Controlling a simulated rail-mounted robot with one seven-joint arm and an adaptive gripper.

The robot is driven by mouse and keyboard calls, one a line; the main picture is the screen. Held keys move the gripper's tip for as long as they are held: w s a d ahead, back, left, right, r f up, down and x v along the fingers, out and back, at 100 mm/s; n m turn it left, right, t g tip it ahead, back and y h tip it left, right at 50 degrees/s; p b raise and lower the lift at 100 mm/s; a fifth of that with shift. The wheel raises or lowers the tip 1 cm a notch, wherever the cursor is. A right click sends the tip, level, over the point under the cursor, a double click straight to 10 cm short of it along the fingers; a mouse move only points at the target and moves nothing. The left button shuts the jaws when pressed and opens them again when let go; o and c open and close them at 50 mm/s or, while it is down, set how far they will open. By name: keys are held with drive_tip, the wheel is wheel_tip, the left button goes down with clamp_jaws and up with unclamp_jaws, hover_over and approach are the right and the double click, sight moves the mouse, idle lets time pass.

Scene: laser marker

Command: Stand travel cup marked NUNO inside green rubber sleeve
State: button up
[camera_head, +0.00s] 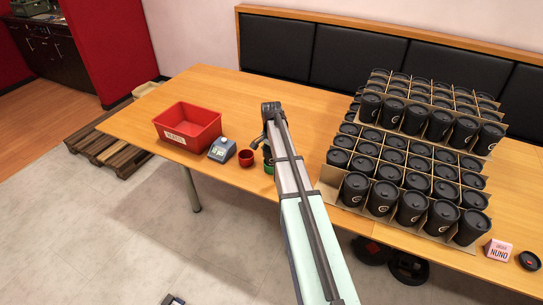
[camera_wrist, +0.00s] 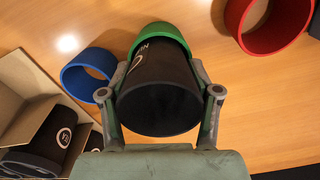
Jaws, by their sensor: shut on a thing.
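A black travel cup (camera_wrist: 160,85) with white lettering, only partly readable, sits between the fingers of my gripper (camera_wrist: 158,78). My gripper is shut on it, with a finger on each side. The cup's dark round end faces the wrist camera. The green rubber sleeve (camera_wrist: 158,33) shows as an arc at the cup's far end; I cannot tell how deep the cup is in it. In the head view, my gripper (camera_head: 268,142) is low over the table, and a bit of the green sleeve (camera_head: 269,169) shows below it. My arm hides most of the cup there.
A red sleeve (camera_head: 246,158) stands just left, beside a grey-blue device (camera_head: 222,150) and a red bin (camera_head: 188,138). A blue sleeve (camera_wrist: 88,75) lies near the cup in the wrist view. Cartons of black cups (camera_head: 411,207) crowd the right. A pink NUNO card (camera_head: 498,250) lies far right.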

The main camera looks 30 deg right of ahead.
drive_tip(key=shift+f, duration=0.5)
drive_tip(key=o, duration=0.8)
drive_tip(key=shift+o, duration=0.2)
drive_tip(key=shift+o, duration=0.8)
drive_tip(key=shift+r, duration=0.15)
wheel_tip(320, 180, up, 8)
drive_tip(key=p, duration=0.4)
